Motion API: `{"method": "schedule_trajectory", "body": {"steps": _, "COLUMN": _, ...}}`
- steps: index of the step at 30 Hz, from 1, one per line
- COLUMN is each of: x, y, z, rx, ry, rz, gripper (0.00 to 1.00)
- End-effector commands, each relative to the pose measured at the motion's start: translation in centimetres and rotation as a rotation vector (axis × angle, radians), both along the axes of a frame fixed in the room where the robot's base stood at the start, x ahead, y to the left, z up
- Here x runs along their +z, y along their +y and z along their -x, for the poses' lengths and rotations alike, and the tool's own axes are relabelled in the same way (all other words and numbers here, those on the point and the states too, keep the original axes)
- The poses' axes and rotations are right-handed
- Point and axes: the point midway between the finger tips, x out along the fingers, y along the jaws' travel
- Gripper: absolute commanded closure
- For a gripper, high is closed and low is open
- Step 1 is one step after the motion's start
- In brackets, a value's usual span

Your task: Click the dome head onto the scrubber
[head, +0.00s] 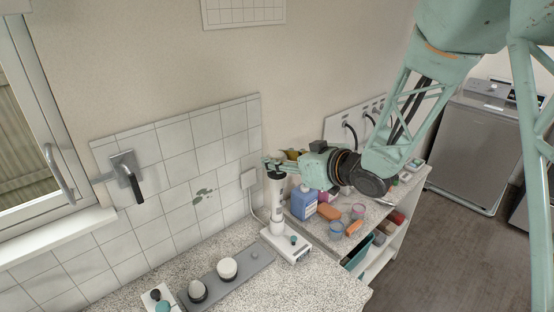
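The white scrubber (277,205) stands upright in a white stand (289,246) at the back of the speckled counter. My gripper (274,168) is at the scrubber's upper end, reaching in from the right. It is small here, and I cannot tell whether its fingers are closed on the scrubber, on a head, or apart. A grey tray (212,287) lies on the counter, left of the stand. On it are a rounded white head (227,267) and a white-topped head with a dark lower part (197,289). I cannot tell for certain which is the dome head.
A white block with a teal knob (162,304) is at the counter's front left. A tiled wall (190,165) stands behind. The counter's right front is clear.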

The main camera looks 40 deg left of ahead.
Motion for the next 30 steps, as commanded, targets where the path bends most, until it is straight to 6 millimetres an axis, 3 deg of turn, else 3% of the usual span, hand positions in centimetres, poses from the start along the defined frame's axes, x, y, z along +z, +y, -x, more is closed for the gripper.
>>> {"method": "schedule_trajectory", "body": {"steps": 5, "x": 0.1, "y": 0.0, "z": 0.0, "rx": 0.000, "ry": 0.000, "rz": 0.000, "gripper": 0.52}}
{"method": "schedule_trajectory", "body": {"steps": 19, "x": 0.2, "y": -0.5, "z": 0.0, "rx": -0.001, "ry": 0.000, "rz": 0.000, "gripper": 0.52}}
{"method": "schedule_trajectory", "body": {"steps": 30, "x": 1.5, "y": -3.8, "z": 0.6, "rx": -0.002, "ry": -0.001, "rz": -0.001, "gripper": 0.52}}
